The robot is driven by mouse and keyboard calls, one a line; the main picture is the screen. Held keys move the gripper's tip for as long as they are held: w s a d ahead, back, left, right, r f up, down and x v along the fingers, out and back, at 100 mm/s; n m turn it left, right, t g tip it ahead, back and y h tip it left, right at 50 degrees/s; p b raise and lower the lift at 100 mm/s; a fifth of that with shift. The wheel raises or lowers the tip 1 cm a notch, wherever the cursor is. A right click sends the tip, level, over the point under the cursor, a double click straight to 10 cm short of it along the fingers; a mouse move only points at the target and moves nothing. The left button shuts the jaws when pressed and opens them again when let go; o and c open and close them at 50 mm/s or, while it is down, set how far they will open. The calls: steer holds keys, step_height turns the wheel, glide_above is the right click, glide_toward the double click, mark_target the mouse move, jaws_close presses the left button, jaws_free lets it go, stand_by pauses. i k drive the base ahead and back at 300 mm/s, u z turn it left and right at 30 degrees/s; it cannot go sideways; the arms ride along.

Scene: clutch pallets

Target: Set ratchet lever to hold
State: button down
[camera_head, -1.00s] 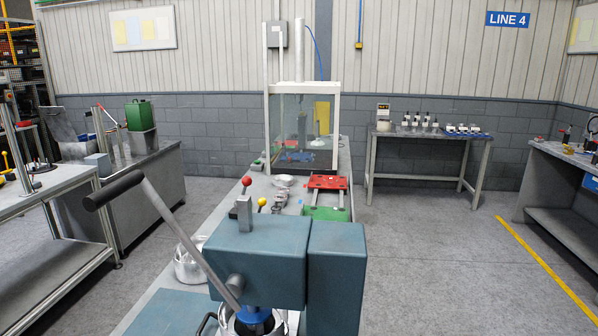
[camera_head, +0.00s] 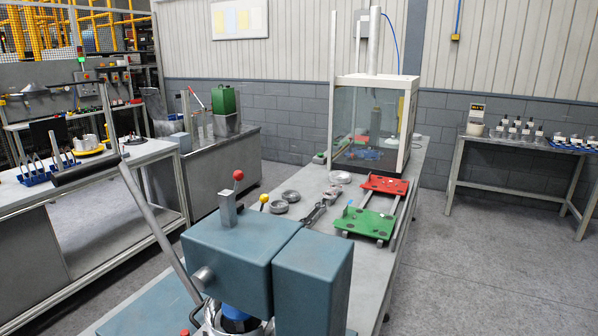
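A teal press (camera_head: 225,250) stands in the near foreground, with a grey bar rising from its top. A long grey lever (camera_head: 158,232) with a black grip (camera_head: 85,172) slants up to the left from beside it. A red ball knob (camera_head: 238,175) and a yellow ball knob (camera_head: 264,199) show just behind the press. Their stems are mostly hidden, so I cannot tell which belongs to the ratchet or how it is set. My gripper is not in view.
The bench (camera_head: 318,180) behind the press holds silver rings (camera_head: 291,196), a red plate (camera_head: 385,185), a green plate (camera_head: 366,223) and a clear-sided enclosure (camera_head: 372,125). Another bench (camera_head: 160,150) is at left. Floor to the right (camera_head: 490,270) is clear.

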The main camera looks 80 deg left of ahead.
mark_target(238, 176)
steer(key=i, duration=1.4)
steer(key=u, duration=2.15)
steer(key=i, duration=1.1)
